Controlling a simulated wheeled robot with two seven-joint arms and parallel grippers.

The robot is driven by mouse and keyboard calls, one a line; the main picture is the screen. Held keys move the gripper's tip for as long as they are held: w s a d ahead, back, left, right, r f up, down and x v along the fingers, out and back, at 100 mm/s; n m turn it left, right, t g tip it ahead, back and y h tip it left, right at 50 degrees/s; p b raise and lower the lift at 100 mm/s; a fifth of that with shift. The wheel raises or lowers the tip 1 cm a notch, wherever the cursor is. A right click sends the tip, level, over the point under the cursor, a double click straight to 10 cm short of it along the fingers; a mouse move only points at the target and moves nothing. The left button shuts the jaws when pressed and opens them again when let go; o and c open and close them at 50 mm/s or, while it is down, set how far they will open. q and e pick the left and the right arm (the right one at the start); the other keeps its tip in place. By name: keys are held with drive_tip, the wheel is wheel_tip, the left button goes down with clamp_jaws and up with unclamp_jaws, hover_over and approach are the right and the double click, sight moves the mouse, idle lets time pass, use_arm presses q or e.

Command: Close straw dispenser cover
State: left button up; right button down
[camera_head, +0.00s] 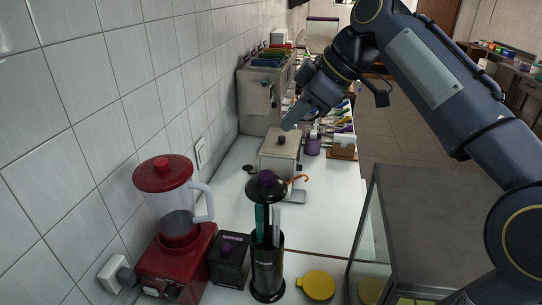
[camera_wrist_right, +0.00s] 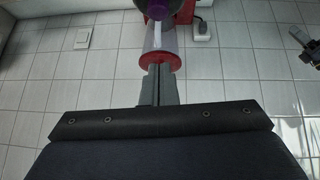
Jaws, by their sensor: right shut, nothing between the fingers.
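The straw dispenser (camera_head: 267,265) is a dark cylinder standing upright at the front of the white counter. Its black cover (camera_head: 266,188), with a purple knob on top, sits raised above the body, with teal and pale straws showing in the gap. In the right wrist view a dark purple-topped part, probably this cover (camera_wrist_right: 148,7), shows at the top edge. My right gripper (camera_head: 291,124) is shut and empty, farther back and above the dispenser, apart from it. Its closed fingers also show in the right wrist view (camera_wrist_right: 160,72). My left gripper is not in view.
A red blender (camera_head: 172,225) stands left of the dispenser, beside a small black box (camera_head: 229,260). A yellow lid (camera_head: 318,286) lies at right, near a glass case (camera_head: 420,220). A pale lidded box (camera_head: 280,155) stands behind, below my right gripper.

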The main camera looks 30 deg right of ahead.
hover_over(269, 175)
drive_tip(key=f, duration=0.7)
drive_tip(key=shift+a, duration=0.3)
drive_tip(key=f, duration=0.2)
drive_tip(key=shift+d+f, duration=0.2)
drive_tip(key=shift+f, duration=0.2)
drive_tip(key=shift+d+f+b, duration=0.15)
drive_tip(key=shift+f+b, duration=0.35)
drive_tip(key=shift+f, duration=0.1)
drive_tip(key=shift+s, duration=0.1)
